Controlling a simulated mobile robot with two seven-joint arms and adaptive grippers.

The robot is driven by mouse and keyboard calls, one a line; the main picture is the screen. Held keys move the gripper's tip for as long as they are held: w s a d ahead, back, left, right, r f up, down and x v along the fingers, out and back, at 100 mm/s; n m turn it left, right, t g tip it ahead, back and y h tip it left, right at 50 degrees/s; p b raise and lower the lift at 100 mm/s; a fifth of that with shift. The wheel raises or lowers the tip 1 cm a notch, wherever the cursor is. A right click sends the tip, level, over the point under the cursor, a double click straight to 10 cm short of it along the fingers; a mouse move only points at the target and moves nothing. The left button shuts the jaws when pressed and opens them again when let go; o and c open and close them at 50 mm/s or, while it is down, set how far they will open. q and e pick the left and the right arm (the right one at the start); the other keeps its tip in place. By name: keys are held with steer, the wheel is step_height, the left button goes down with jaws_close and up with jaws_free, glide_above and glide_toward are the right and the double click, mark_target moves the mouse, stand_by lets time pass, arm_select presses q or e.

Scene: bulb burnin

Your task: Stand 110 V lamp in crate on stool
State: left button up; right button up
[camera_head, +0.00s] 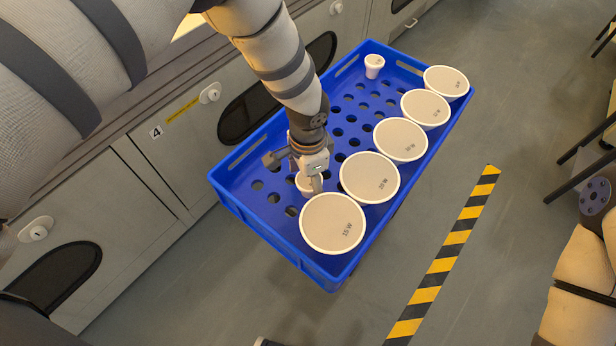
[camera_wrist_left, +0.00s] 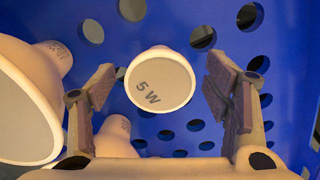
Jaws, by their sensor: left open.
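The blue crate (camera_head: 268,236) has a perforated floor and holds several white lamps. My left gripper (camera_head: 298,173) reaches down into it and is open. Its fingers stand on either side of a small lamp marked 5 W (camera_wrist_left: 160,80), which also shows partly under the gripper in the head view (camera_head: 303,184). Larger lamps stand along the right side, including one marked 15 W (camera_head: 332,223) and one marked 20 W (camera_head: 370,178). Another small lamp (camera_head: 374,62) stands at the far end. I cannot read 110 V on any lamp. The crate's support is hidden.
Grey cabinets (camera_head: 160,150) with dark oval windows run along the crate's left. A yellow-black floor stripe (camera_head: 440,265) lies to its right. Dark furniture legs (camera_head: 580,178) show at the right edge. The crate's left half has bare floor between holes.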

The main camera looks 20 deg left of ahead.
arm_select(q)
step_height(320, 180, up, 12)
stand_by(0.4)
